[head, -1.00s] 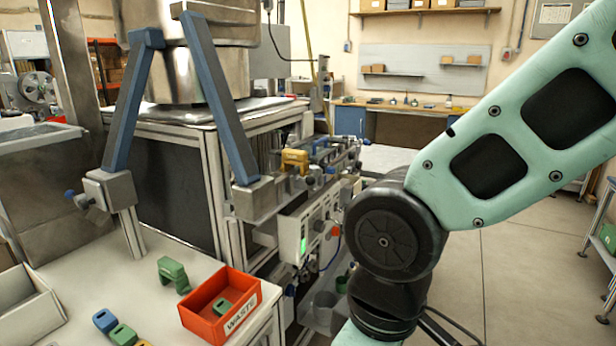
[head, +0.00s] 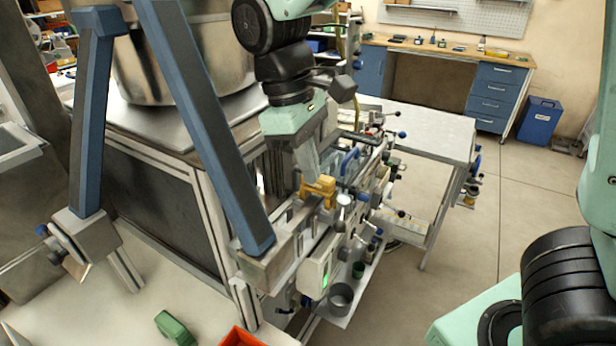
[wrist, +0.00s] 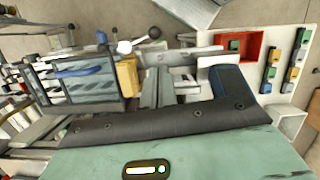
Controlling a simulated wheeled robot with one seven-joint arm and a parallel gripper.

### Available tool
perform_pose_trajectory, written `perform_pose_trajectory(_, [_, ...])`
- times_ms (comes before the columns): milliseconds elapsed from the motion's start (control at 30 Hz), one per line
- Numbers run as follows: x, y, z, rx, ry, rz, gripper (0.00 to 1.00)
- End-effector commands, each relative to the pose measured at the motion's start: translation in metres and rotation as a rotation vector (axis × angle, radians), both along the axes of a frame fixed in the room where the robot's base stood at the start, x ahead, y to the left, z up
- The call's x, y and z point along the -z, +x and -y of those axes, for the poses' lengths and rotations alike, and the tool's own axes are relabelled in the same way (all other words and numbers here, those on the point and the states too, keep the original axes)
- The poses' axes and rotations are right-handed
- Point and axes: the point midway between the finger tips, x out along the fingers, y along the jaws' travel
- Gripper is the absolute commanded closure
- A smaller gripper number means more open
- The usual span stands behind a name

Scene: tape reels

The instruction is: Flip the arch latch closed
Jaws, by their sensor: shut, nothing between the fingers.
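A yellow arch-shaped piece (head: 318,188), which looks like the arch latch, sits on the rail of the machine's front. It also shows in the wrist view (wrist: 127,76), left of my fingers. Whether it stands open or closed I cannot tell. My gripper (head: 311,172) is shut and empty, its grey fingers pointing down just above and behind the yellow piece. In the wrist view my gripper (wrist: 157,88) shows beside it; contact cannot be made out. Part of the piece's far side is hidden by the fingers.
A blue handle (head: 349,161) stands close to the right of the yellow piece. A thick blue-grey frame leg (head: 205,120) rises on the left. An orange-red bin (head: 240,338) and a green arch piece (head: 174,328) are on the front-left table.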

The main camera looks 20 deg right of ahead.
Motion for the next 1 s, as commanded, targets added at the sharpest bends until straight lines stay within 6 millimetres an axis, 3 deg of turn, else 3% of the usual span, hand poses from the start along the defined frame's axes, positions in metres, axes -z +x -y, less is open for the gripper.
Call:
perform_pose_trajectory(467, [0.002,0.001,0.002,0.0,-0.005,-0.004,1.0])
perform_pose_trajectory(1000, [0.081,-0.015,0.016,0.0,-0.006,-0.005,1.0])
